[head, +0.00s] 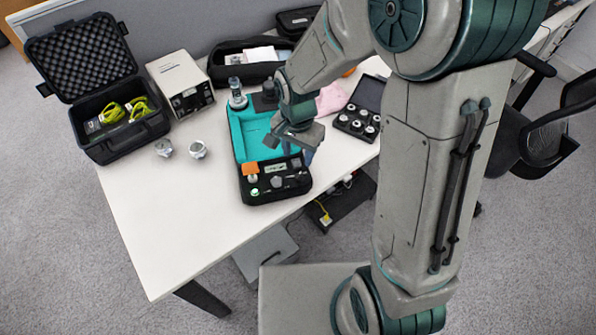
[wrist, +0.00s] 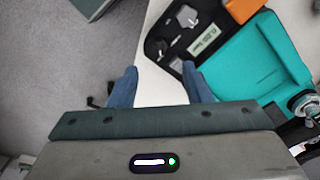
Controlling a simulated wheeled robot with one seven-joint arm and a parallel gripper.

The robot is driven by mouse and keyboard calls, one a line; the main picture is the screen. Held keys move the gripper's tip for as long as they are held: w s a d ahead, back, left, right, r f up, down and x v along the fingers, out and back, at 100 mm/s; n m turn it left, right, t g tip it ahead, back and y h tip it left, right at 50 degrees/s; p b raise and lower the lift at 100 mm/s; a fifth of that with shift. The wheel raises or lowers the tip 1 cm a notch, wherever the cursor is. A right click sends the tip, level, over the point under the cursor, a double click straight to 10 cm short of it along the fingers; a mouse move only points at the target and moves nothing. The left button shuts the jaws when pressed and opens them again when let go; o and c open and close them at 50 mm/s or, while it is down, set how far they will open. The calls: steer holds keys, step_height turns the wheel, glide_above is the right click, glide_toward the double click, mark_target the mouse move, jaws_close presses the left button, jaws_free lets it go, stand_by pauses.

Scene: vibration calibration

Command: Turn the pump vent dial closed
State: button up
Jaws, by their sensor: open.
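The pump unit is a teal case (head: 240,143) with a black control panel (head: 262,196) at its front, near the table edge. The panel carries an orange block (head: 251,169), a small display and grey knobs. In the wrist view, one grey dial (wrist: 185,17) has a pointer-like shape, and a smaller grey knob (wrist: 164,47) sits beside it. I cannot tell which is the vent dial or its setting. My gripper (wrist: 160,78) is open and empty, its blue fingers apart. It is near the panel, with the knobs ahead of the fingers. In the head view, my wrist hides part of the teal case.
On the white table (head: 160,225), two metal fittings (head: 180,149) stand left of the pump. A grey box (head: 178,75) and an open black case (head: 85,85) are behind them. A case of round parts (head: 362,108) lies right. The table's front left is clear.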

mark_target(298, 176)
step_height(298, 176, down, 9)
steer(key=shift+f, duration=0.2)
stand_by(0.3)
steer(key=c, duration=0.9)
